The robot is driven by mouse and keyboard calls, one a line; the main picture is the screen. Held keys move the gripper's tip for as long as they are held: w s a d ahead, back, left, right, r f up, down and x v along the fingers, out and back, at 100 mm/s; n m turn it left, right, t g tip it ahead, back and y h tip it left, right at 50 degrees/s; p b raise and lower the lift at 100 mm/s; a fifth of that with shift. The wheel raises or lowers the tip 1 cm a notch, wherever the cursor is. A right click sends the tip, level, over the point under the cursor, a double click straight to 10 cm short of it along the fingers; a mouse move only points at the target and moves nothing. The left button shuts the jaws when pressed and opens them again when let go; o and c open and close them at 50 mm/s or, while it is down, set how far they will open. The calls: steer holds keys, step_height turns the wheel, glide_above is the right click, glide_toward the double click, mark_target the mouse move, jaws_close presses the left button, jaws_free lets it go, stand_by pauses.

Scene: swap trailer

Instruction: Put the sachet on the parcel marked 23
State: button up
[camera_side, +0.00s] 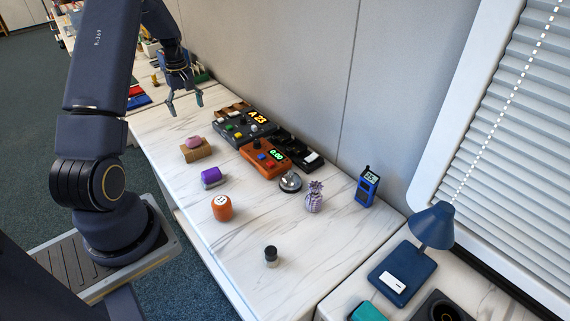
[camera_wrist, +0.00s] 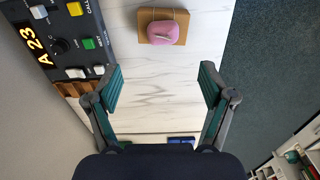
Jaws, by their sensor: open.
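The sachet appears to be the small striped, tied pouch (camera_side: 314,199), standing upright on the white marble-look bench right of the silver bell. A brown, string-tied block like a parcel (camera_side: 197,154) lies at the bench's left side, with a rounded pink item on top; it also shows in the wrist view (camera_wrist: 180,38). No number is readable on it; "A 23" glows on a dark console (camera_side: 244,127). My gripper (camera_side: 186,106) is open and empty above the far end of the bench, away from the pouch; its fingers show apart in the wrist view (camera_wrist: 162,82).
An orange console (camera_side: 265,158), a silver bell (camera_side: 290,182) and a blue handheld device (camera_side: 367,186) stand along the wall side. A purple roll (camera_side: 212,177), an orange pot (camera_side: 221,207) and a dark-topped jar (camera_side: 271,256) stand nearer the front. Bare bench lies between them.

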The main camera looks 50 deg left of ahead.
steer(key=w+d+r+m+t, duration=0.2)
steer(key=d+r+m, duration=0.3)
steer(key=d+r, duration=0.55)
steer(key=w+d+r+m+t, duration=0.1)
steer(key=d+r+m, duration=0.3)
steer(key=d+r, duration=0.7)
steer(key=s+d+m+t, duration=0.1)
steer(key=s+d+m, duration=0.3)
steer(key=d, duration=0.5)
steer(key=s+d+f+m+t, duration=0.1)
steer(key=s+d+m, duration=0.3)
steer(key=s+d, duration=0.4)
steer(key=shift+s+d+m+t, duration=0.15)
steer(key=shift+d+m+t, duration=0.15)
steer(key=shift+d+m, duration=0.15)
